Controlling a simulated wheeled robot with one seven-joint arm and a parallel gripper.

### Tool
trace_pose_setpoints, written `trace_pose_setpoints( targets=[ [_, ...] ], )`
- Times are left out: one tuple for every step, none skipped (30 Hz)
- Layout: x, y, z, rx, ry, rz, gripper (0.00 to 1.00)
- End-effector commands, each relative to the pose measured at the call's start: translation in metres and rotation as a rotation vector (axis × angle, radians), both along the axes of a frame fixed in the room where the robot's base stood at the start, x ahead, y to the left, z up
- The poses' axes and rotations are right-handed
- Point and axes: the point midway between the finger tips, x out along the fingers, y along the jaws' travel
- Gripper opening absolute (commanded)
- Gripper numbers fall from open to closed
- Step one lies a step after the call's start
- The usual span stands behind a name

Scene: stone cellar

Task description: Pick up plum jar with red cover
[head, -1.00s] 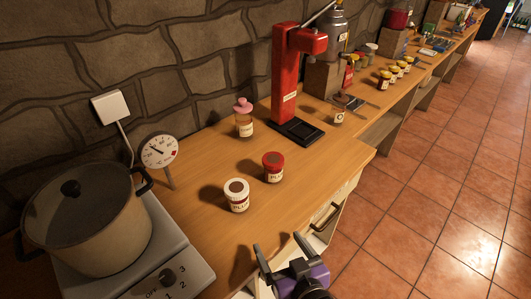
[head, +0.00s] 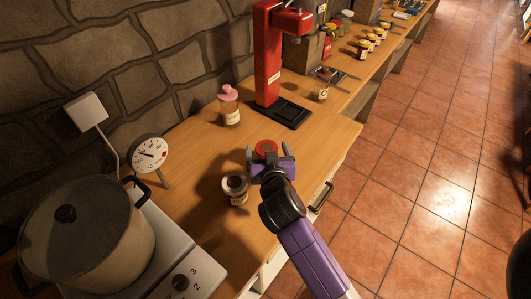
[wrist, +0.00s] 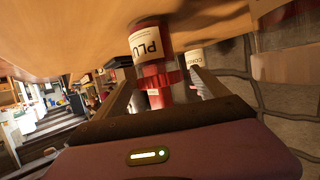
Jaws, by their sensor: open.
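The plum jar with the red cover (head: 266,147) stands upright on the wooden counter, with its lower part hidden behind my gripper in the head view. In the wrist view the plum jar (wrist: 152,42) appears upside down, its "PLU" label facing me. My gripper (head: 268,152) is open, with one finger on either side of the jar; contact is not visible. The fingers also show in the wrist view (wrist: 163,76), with the jar between and just beyond their tips. A second jar (head: 236,186), with a dark centre in its lid, stands close to the left of my gripper.
A pink-capped bottle (head: 229,106) and a red press (head: 268,60) stand behind the jar. A pot (head: 85,230) on a hotplate (head: 190,278) and a dial (head: 150,153) are at left. The counter's front edge is at right, with tiled floor (head: 430,200) beyond.

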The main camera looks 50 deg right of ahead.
Motion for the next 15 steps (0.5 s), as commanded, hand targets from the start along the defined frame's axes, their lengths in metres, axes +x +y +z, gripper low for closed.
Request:
trace_pose_setpoints(
  targets=[
    [0.004,-0.005,0.001,-0.001,0.001,-0.002,0.84],
    [0.008,-0.008,0.0,-0.001,0.001,-0.002,0.84],
    [0.012,-0.011,-0.002,-0.001,0.001,-0.002,0.84],
    [0.015,-0.014,-0.003,-0.001,0.002,-0.002,0.84],
    [0.018,-0.017,-0.005,0.0,0.001,-0.002,0.84],
    [0.022,-0.02,-0.007,-0.001,0.0,-0.001,0.84],
    [0.024,-0.021,-0.009,-0.001,0.001,0.0,0.84],
    [0.026,-0.023,-0.01,-0.001,0.001,0.0,0.84],
    [0.028,-0.025,-0.012,0.0,0.0,0.001,0.84],
    [0.029,-0.026,-0.013,0.0,0.0,0.001,0.84],
    [0.03,-0.027,-0.013,0.0,0.001,0.001,0.84],
    [0.031,-0.027,-0.014,0.0,0.0,0.001,0.84],
    [0.031,-0.028,-0.014,0.0,0.0,0.001,0.84],
    [0.031,-0.027,-0.014,0.0,0.0,0.001,0.84],
    [0.031,-0.027,-0.014,0.001,0.0,0.002,0.84]
  ],
)
